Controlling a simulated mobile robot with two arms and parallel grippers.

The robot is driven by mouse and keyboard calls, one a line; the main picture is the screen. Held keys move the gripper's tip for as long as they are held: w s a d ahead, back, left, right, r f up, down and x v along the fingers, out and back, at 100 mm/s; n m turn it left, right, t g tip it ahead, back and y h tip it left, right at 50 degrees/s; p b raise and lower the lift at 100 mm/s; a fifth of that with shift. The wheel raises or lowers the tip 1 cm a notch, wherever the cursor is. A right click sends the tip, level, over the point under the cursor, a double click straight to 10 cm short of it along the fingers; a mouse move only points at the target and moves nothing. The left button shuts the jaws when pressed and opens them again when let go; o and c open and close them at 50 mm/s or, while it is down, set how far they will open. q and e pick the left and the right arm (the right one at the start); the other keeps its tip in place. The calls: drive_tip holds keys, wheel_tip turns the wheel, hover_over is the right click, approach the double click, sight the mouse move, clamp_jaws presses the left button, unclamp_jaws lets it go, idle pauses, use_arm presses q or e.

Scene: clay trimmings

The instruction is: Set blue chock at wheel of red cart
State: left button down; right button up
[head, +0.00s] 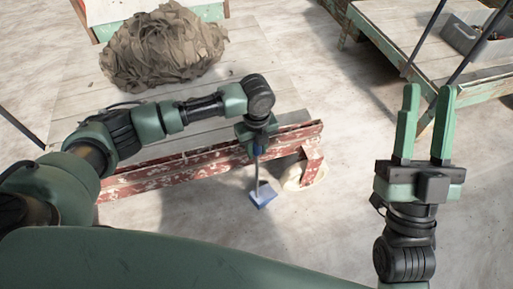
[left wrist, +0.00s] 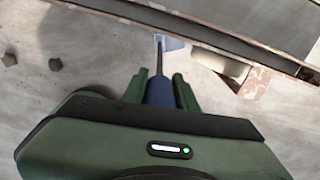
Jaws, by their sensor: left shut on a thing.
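The blue chock (head: 263,196) is a small block on a thin grey rod with a blue grip. My left gripper (head: 257,146) is shut on that grip, above the block. In the left wrist view, the blue grip sits between the fingers (left wrist: 158,86) and the chock (left wrist: 171,43) shows beyond them. The red cart (head: 205,164) has a worn frame edge, and its cream wheel (head: 303,176) stands just right of the chock, apart from it in the head view. I cannot tell whether the chock touches the floor. My right gripper (head: 429,94) is open and empty.
A brown heap of clay trimmings (head: 165,45) lies on the cart's planks. A green-framed table (head: 400,25) with a grey bin (head: 465,38) stands at the upper right. Floor right of the wheel is clear.

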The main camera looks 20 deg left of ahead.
use_arm(q)
drive_tip(key=shift+f, duration=0.2)
use_arm(e)
drive_tip(key=shift+w+f+g+h, duration=0.3)
drive_tip(key=shift+w+f+g, duration=0.1)
drive_tip(key=shift+w+f, duration=0.15)
idle(0.3)
use_arm(q)
drive_tip(key=c, duration=1)
unclamp_jaws()
use_arm(e)
drive_tip(key=shift+f, duration=0.1)
